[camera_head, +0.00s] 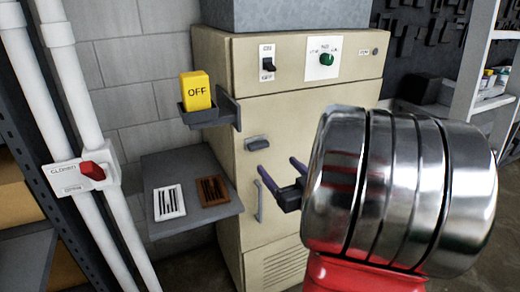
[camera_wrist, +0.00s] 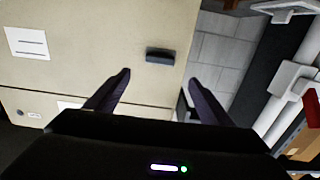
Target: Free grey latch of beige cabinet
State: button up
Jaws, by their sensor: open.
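The beige cabinet (camera_head: 300,105) stands in the middle of the head view with its door closed. The grey latch (camera_head: 257,144) is a small dark block lying level near the door's left edge. It also shows in the wrist view (camera_wrist: 160,55), where the picture is turned roughly upside down. My gripper (camera_head: 279,166) is open and empty, just below and right of the latch in the head view. In the wrist view my gripper (camera_wrist: 160,78) has its fingers spread to either side of the latch's line. The fingers appear apart from the latch.
A grey door handle (camera_head: 259,202) is below the latch. A yellow OFF block (camera_head: 197,92) sits in a bracket on the cabinet's left side. Below it, a grey shelf (camera_head: 175,225) carries white and brown slotted plates. White pipes with a red lever (camera_head: 92,170) stand at left.

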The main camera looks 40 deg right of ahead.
aim_at(260, 147)
jog(key=x, duration=1.3)
jog(key=shift+c, duration=0.5)
jog(key=c, duration=0.9)
jog(key=shift+s+a, duration=0.1)
jog(key=shift+a, duration=0.05)
jog(key=shift+c, duration=0.2)
